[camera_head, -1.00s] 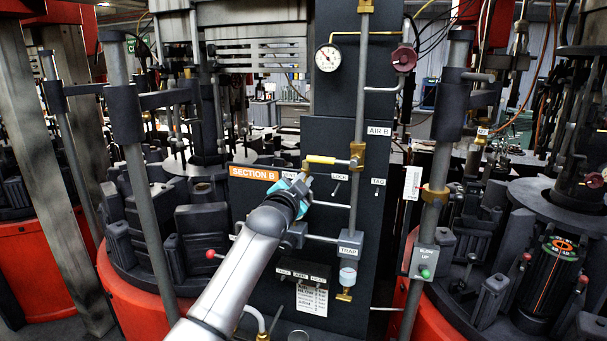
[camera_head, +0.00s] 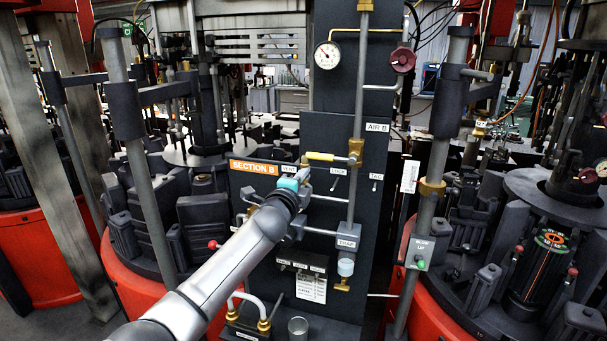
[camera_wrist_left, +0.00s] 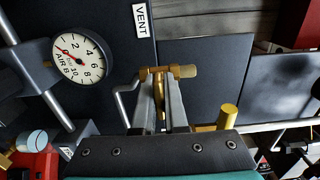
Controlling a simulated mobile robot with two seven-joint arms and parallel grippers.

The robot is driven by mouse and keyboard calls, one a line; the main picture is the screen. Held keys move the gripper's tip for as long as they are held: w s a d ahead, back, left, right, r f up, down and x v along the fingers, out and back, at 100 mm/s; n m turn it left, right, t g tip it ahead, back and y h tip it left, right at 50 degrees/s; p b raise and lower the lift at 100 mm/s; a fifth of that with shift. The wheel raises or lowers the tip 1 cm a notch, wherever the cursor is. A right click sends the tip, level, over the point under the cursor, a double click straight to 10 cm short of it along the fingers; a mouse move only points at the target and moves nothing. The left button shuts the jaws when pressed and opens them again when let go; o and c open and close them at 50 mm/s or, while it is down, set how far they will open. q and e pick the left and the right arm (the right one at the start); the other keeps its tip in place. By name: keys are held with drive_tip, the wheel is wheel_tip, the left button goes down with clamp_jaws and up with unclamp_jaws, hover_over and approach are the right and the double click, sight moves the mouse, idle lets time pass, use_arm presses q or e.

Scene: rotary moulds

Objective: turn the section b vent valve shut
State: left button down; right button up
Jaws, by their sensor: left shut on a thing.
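The vent valve is a small brass fitting (camera_wrist_left: 184,71) under the VENT label (camera_wrist_left: 142,20) in the left wrist view. A brass stem runs down from it between my fingers. My left gripper (camera_wrist_left: 161,103) is shut on this stem, one grey finger on each side. In the head view my left gripper (camera_head: 303,177) is at the dark panel, right of the orange SECTION B sign (camera_head: 253,167) and beside the VENT label (camera_head: 288,168). The valve is mostly hidden there by my gripper and wrist. My right gripper is not in view.
A yellow-handled lever (camera_head: 327,157) is just above my gripper; a yellow end (camera_wrist_left: 228,117) shows close by in the wrist view. A vertical pipe (camera_head: 358,100) and the TRAP block (camera_head: 347,242) stand to the right. A gauge (camera_wrist_left: 80,58) is at left in the wrist view.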

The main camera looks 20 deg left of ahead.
use_arm(q)
drive_tip(key=shift+m, duration=0.4)
drive_tip(key=c, duration=1)
unclamp_jaws()
drive_tip(key=shift+o, duration=0.2)
drive_tip(key=shift+s, duration=0.15)
drive_tip(key=s, duration=1.5)
drive_tip(key=shift+a, duration=0.25)
